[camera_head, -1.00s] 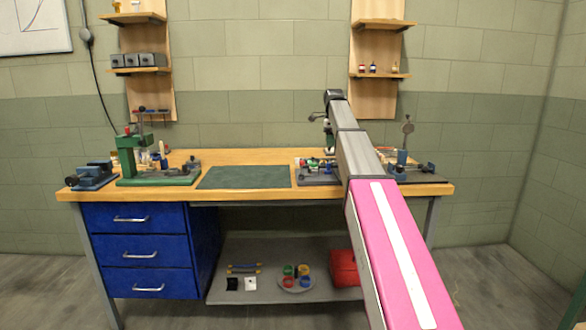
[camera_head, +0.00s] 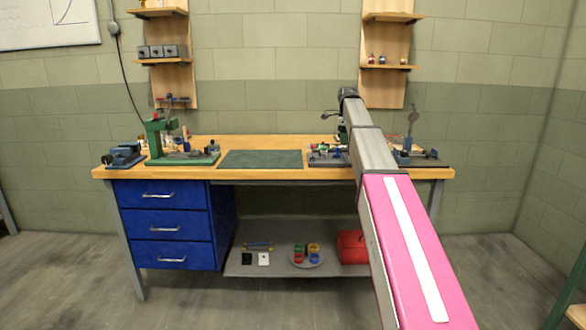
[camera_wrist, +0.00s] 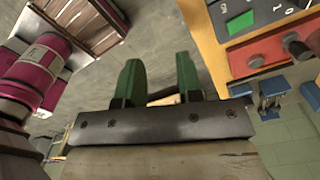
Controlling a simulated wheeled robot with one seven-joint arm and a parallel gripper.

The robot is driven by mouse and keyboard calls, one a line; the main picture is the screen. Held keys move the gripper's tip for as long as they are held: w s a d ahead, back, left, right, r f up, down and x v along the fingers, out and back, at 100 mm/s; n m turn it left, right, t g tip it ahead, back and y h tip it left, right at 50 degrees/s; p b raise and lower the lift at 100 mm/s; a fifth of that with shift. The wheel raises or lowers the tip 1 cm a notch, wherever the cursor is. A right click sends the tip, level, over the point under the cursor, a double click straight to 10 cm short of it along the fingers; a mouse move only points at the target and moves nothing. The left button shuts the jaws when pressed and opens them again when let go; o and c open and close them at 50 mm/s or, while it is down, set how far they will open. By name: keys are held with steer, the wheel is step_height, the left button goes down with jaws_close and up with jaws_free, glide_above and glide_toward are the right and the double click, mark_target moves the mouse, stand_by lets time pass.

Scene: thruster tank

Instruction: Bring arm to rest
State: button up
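My arm (camera_head: 388,205), with a pink link and a grey link, reaches forward and up in the head view, covering part of the bench's right side. My gripper shows in the wrist view (camera_wrist: 159,78). Its two green fingers stand apart with nothing held between them. In the head view I cannot make out the fingers.
The workbench (camera_head: 205,146) stands ahead, with a green mat (camera_head: 261,159), a green press (camera_head: 156,139) and a blue vise (camera_head: 122,156). Blue drawers (camera_head: 163,226) are below. The wrist view shows a wooden crate (camera_wrist: 88,22) and an orange panel (camera_wrist: 222,50). Floor before the bench is clear.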

steer(key=s+a+f+n, duration=0.1)
steer(key=s+f+n, duration=0.5)
steer(key=f, duration=0.7)
steer(key=s+a+f+n, duration=0.1)
steer(key=s+f+n, duration=0.3)
steer(key=s+f, duration=0.65)
steer(key=s+f+n, duration=1.2)
steer(key=s+f, duration=0.8)
steer(key=f, duration=0.1)
steer(key=shift+a, duration=0.4)
